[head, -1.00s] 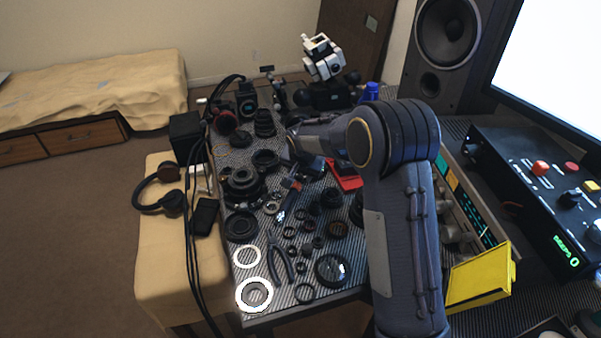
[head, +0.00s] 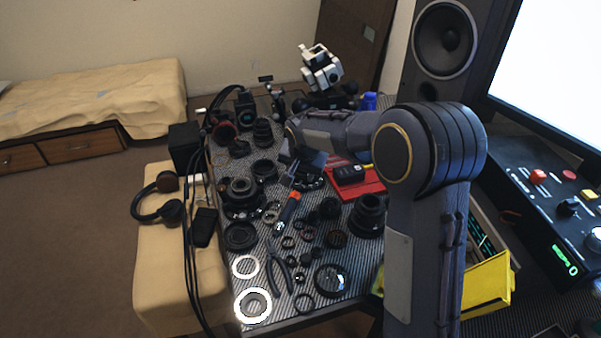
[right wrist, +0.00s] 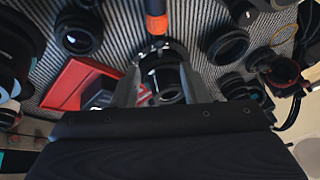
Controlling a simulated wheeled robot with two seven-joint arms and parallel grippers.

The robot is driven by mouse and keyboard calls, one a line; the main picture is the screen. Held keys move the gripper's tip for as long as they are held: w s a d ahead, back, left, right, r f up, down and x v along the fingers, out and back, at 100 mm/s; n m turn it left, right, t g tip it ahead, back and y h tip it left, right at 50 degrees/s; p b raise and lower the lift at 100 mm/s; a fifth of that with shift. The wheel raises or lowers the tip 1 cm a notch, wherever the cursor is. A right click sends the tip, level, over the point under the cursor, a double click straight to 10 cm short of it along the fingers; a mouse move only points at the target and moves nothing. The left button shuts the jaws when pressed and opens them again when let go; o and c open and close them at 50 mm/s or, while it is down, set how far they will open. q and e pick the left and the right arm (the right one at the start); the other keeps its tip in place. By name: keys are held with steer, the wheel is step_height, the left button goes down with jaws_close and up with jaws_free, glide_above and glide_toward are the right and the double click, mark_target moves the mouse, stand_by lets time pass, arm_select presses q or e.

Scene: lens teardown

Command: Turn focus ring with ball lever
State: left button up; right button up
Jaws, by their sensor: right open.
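My right gripper (head: 296,178) is open and reaches in over the middle of the mat in the head view. In the right wrist view its two fingers (right wrist: 161,88) stand on either side of a dark ringed lens part (right wrist: 164,78); whether they touch it cannot be told. An orange-handled tool (head: 289,209) lies just in front of the gripper, and its handle also shows in the right wrist view (right wrist: 156,20). A dark lens with a ribbed ring (head: 240,190) stands to the left. I cannot make out the ball lever or tell which part is the focus ring. My left gripper is out of view.
A red tray (head: 374,181) with a black item lies right of the gripper. Several rings and lens parts crowd the striped mat (head: 278,324). Pliers (head: 279,272) and two white rings (head: 252,305) lie near the front. Dark cables (head: 190,235) hang along the left edge.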

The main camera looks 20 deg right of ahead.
steer(key=shift+s+d, duration=0.1)
steer(key=shift+d, duration=0.05)
steer(key=c, duration=0.4)
steer(key=s+d, duration=0.1)
steer(key=d+n+y+p, duration=0.1)
steer(key=s+d+y, duration=0.1)
steer(key=d, duration=0.1)
steer(key=shift+s+d+f+p, duration=0.1)
steer(key=shift+s+f+p, duration=0.05)
steer(key=shift+s+p, duration=0.15)
jaws_close()
steer(key=s+d+r+n+t+y+p, duration=0.1)
steer(key=s+d+r+n+y, duration=0.1)
steer(key=s+d+n, duration=0.15)
steer(key=shift+m, duration=0.35)
steer(key=x, duration=1)
steer(key=shift+w+d+r, duration=0.2)
steer(key=shift+w+d, duration=0.15)
steer(key=shift+w, duration=0.05)
steer(key=shift+w+a+f+p, duration=0.1)
steer(key=shift+w+a+p, duration=0.2)
steer(key=shift+a, duration=0.25)
steer(key=shift+w+a+p, duration=0.3)
steer(key=shift+a, duration=0.3)
steer(key=shift+w+a+f, duration=0.2)
steer(key=shift+w+a, duration=0.1)
steer(key=shift+a, duration=0.2)
